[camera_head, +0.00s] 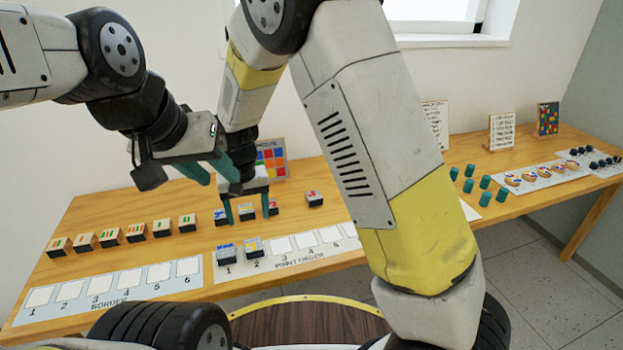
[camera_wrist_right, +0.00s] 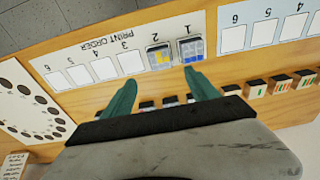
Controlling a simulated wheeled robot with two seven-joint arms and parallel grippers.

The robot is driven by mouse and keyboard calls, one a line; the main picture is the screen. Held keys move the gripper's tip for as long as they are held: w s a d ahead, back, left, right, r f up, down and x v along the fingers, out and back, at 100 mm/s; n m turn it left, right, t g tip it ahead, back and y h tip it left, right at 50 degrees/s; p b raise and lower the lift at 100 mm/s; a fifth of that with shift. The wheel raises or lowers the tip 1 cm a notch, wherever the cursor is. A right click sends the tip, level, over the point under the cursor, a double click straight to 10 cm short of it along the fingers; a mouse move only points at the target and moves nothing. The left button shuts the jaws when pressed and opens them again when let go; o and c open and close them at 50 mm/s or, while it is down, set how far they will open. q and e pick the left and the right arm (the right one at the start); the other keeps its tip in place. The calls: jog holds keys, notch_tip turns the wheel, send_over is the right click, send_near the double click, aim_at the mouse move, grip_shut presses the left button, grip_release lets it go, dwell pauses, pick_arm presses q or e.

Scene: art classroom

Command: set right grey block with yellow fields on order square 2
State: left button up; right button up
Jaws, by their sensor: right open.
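The grey block with yellow fields (camera_head: 253,247) sits on order square 2 of the print order strip (camera_head: 222,288). It also shows in the right wrist view (camera_wrist_right: 159,57), upright on its square. A grey block with blue fields (camera_head: 226,253) sits beside it on square 1. My right gripper (camera_head: 248,213) is open, with its fingers apart and nothing held. It is behind the yellow-field block, over the row of blocks, and clear of that block. My left gripper (camera_head: 220,181) is open and empty, higher and to the left.
Blocks with blue or red fields stand behind the strip, including a red one (camera_head: 314,198). Several striped blocks (camera_head: 135,232) stand behind the border strip (camera_head: 105,292). Teal cylinders (camera_head: 486,198) stand farther right. Print order squares from 3 onward look empty where visible.

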jog(key=s+d+r+m+t+y, duration=0.1)
jog(key=s+d+r, duration=0.3)
jog(key=d+r, duration=0.65)
jog(key=s+d+r+m+t+y, duration=0.1)
jog(key=s+d+r+y, duration=0.15)
jog(key=d+r, duration=0.75)
jog(key=s+d+r+t+h, duration=0.1)
jog(key=s+d+r+t, duration=0.1)
jog(key=s+d, duration=0.6)
jog(key=shift+s+m+t+h, duration=0.3)
jog(key=shift+s+t+h, duration=0.1)
jog(key=shift+s, duration=0.45)
